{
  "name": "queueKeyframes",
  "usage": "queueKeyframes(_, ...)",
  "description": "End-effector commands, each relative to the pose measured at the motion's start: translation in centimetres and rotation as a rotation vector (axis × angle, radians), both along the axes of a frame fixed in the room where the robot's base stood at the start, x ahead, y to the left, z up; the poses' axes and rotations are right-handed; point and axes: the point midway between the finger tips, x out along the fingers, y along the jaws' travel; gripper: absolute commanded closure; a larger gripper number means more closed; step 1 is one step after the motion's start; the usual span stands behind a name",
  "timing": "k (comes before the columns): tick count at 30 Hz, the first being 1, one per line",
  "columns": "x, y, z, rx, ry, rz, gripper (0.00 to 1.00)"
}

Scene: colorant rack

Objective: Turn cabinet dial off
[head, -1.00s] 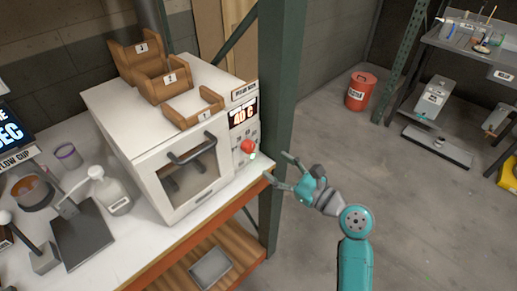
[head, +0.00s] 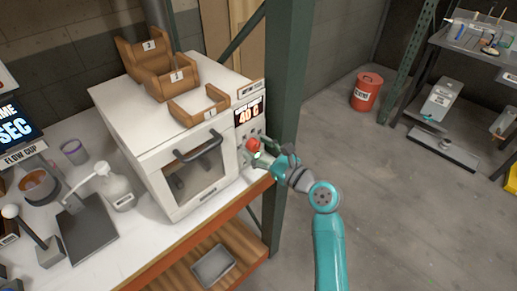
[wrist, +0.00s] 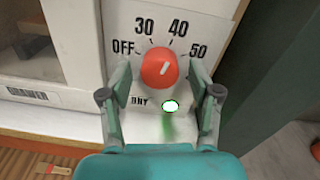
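The cabinet dial is a round red knob (wrist: 159,68) on the cabinet's white front panel, with a white pointer line. The labels OFF, 30, 40 and 50 stand around it; the line leans up and slightly right, roughly toward 40. In the head view the dial (head: 253,145) sits below the display, which reads 40 C, on the white cabinet (head: 160,125). My gripper (wrist: 160,88) is open, with one finger on each side of the dial. A gap shows between each finger and the knob. A lit green-white lamp (wrist: 170,106) shows below the dial, beside partly hidden lettering.
A green upright post (head: 287,110) stands close to the right of the cabinet and my gripper. Brown bins (head: 165,80) stand on the cabinet top. A pump bottle (head: 115,190) is on the bench to the left.

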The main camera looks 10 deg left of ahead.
Motion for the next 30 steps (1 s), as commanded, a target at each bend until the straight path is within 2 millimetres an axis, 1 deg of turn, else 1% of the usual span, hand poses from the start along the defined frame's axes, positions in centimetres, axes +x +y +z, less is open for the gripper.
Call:
queueKeyframes(1, 0.0, -0.02, 0.0, 0.0, 0.0, 0.0, 0.54)
queueKeyframes(2, -0.01, -0.02, 0.0, 0.0, 0.0, 0.0, 0.61)
queueKeyframes(3, -0.01, -0.02, 0.0, 0.0, 0.0, 0.0, 0.71)
queueKeyframes(5, -0.01, -0.02, 0.0, 0.0, 0.0, 0.0, 0.86)
queueKeyframes(6, -0.02, -0.02, 0.0, 0.0, 0.0, 0.0, 0.96)
queueKeyframes(13, -0.02, -0.03, -0.01, -0.006, -0.008, 0.0, 0.96)
queueKeyframes(19, 0.0, -0.03, 0.01, -0.044, -0.057, 0.0, 0.96)
queueKeyframes(23, 0.0, -0.05, 0.03, -0.095, -0.122, 0.0, 0.96)
queueKeyframes(30, 0.03, -0.07, 0.08, -0.223, -0.288, 0.0, 0.96)
